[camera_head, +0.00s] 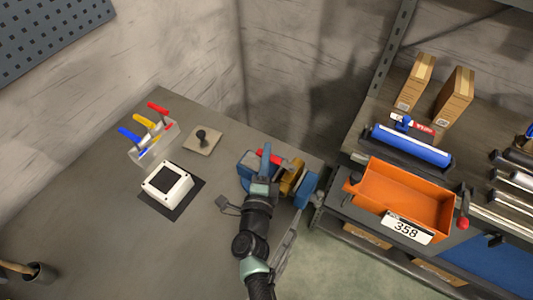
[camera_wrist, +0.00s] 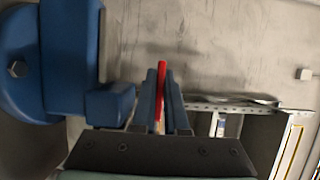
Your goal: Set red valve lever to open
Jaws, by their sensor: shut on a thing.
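The red valve lever (camera_head: 276,156) sits by a brass valve body (camera_head: 292,178) clamped in a blue vise (camera_head: 305,190) at the right edge of the grey table. My gripper (camera_head: 265,153) is over the lever from the front. In the wrist view, the lever (camera_wrist: 161,82) stands as a narrow red strip between the two blue fingers of my gripper (camera_wrist: 162,98), which are shut on it. The blue vise (camera_wrist: 72,60) fills the left of that view. The lever's pivot is hidden, and I cannot tell its exact angle to the valve.
A clear rack with blue, yellow and red handles (camera_head: 158,108), a small plate with a black knob (camera_head: 201,138) and a white box (camera_head: 167,184) stand left on the table. An orange bin (camera_head: 400,195) is on the bench at right. The table's front is mostly clear.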

